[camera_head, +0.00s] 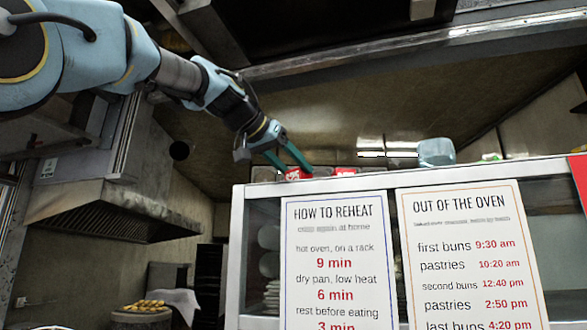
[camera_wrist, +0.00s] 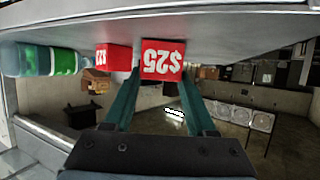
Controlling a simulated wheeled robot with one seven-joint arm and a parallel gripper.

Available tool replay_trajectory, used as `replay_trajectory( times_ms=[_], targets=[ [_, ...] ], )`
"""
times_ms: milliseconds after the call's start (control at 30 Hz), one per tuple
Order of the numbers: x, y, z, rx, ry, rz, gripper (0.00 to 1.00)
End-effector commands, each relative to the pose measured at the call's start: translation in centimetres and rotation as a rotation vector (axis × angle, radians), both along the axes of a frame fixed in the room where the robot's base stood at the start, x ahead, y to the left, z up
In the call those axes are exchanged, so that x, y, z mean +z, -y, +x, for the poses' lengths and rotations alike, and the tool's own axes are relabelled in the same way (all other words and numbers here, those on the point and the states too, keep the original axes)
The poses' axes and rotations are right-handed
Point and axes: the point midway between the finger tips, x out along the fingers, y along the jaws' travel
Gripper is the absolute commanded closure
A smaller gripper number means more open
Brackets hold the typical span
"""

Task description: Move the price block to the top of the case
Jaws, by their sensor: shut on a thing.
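The price block is red with a white "$25" and shows upside down in the wrist view (camera_wrist: 161,59), between the teal fingers of my gripper (camera_wrist: 160,80). My gripper (camera_head: 293,164) is shut on it. In the head view the red block (camera_head: 297,174) is at the top left front edge of the white-framed glass case (camera_head: 262,190). It appears at or just above the case top; whether it touches cannot be told. The case top (camera_wrist: 200,25) fills the upper part of the inverted wrist view.
A second red price block (camera_wrist: 113,58) stands beside the held one, and a green-labelled bottle (camera_wrist: 40,60) is farther along. A pale blue container (camera_head: 436,152) is on the case top. Two signs, "HOW TO REHEAT" (camera_head: 335,265) and "OUT OF THE OVEN" (camera_head: 470,260), cover the case front.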

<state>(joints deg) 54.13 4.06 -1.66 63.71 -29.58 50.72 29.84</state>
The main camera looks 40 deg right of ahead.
Motion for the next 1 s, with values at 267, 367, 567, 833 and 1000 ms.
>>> replay_trajectory(
  times_ms=[267, 367, 567, 833, 1000],
  targets=[
    [-0.3, 0.0, 0.0, 0.0, 0.0, 0.0, 0.37],
    [-0.3, 0.0, 0.0, 0.0, 0.0, 0.0, 0.26],
    [-0.2, 0.0, 0.0, 0.0, 0.0, 0.0, 0.13],
    [0.2, -0.1, 0.0, 0.0, 0.0, -0.001, 0.13],
    [1.0, -2.7, -0.4, 0.003, 0.002, -0.004, 0.13]
  ],
)
